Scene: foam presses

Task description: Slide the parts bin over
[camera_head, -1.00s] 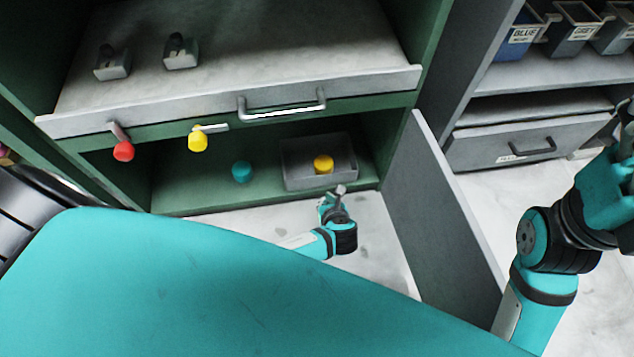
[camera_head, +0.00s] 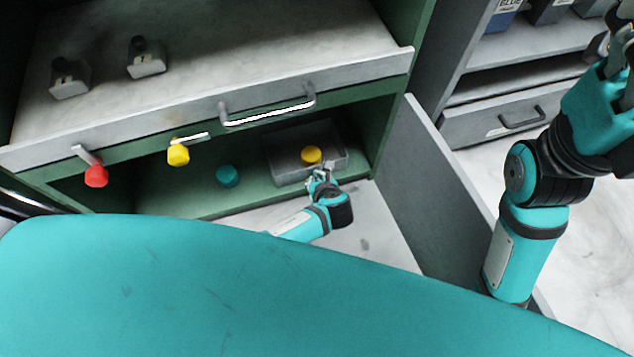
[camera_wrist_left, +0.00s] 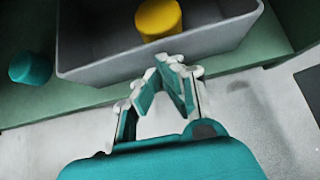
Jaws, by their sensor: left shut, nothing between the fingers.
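The parts bin, a grey open box (camera_head: 292,177), sits on the green lower shelf of the cabinet, toward its right side. A yellow cylinder (camera_head: 311,155) stands inside it. The bin's near wall also shows in the wrist view (camera_wrist_left: 105,73), with the yellow cylinder (camera_wrist_left: 158,18) behind it. My left gripper (camera_head: 321,175) is shut and empty, in front of the bin's near wall. My right gripper (camera_head: 612,48) is at the upper right edge, partly cut off.
A teal cylinder (camera_head: 227,176) stands on the shelf left of the bin. A grey door panel (camera_head: 432,185) stands to the right.

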